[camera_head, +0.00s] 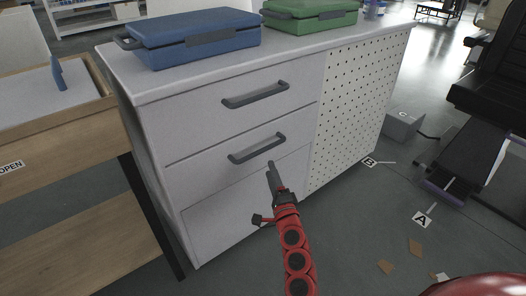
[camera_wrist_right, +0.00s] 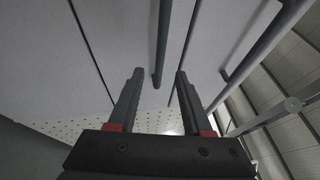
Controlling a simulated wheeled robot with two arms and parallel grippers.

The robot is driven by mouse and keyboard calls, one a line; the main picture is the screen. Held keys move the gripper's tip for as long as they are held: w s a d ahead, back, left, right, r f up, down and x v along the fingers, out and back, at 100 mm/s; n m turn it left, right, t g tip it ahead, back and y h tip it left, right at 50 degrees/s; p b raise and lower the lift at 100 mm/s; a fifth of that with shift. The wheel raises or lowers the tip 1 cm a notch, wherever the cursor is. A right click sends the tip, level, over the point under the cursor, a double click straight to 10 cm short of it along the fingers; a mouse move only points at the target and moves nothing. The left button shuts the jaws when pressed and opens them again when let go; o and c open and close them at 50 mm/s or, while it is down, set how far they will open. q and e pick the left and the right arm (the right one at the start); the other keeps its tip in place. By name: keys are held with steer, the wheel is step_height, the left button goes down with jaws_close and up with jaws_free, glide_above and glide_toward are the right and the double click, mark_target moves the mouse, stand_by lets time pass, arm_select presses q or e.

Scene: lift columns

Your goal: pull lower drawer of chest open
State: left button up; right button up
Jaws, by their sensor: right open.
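The grey-white chest (camera_head: 220,120) has two drawers with dark bar handles. The lower drawer (camera_head: 200,172) is shut, its front flush with the chest. Its handle (camera_head: 257,148) also shows in the wrist view (camera_wrist_right: 160,45). The upper drawer's handle (camera_head: 255,95) is above it and shows at the right of the wrist view (camera_wrist_right: 265,42). My right gripper (camera_head: 271,167) is just below the lower handle in the head view. In the wrist view its two fingers (camera_wrist_right: 155,80) are apart, with the lower handle's end between them in the picture. Contact cannot be told. My left gripper is not seen.
A blue case (camera_head: 195,38) and a green case (camera_head: 310,14) lie on the chest top. A wooden table (camera_head: 70,125) stands close at the left. A black chair (camera_head: 490,95) is at the right. The floor (camera_head: 350,225) before the chest is mostly clear, with small brown scraps.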

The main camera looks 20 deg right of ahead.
mark_target(263, 150)
steer(key=w, duration=0.3)
steer(key=w+r+b, duration=0.1)
steer(key=w, duration=0.6)
steer(key=shift+d+r, duration=0.25)
steer(key=shift+r, duration=0.1)
jaws_close()
stand_by(0.8)
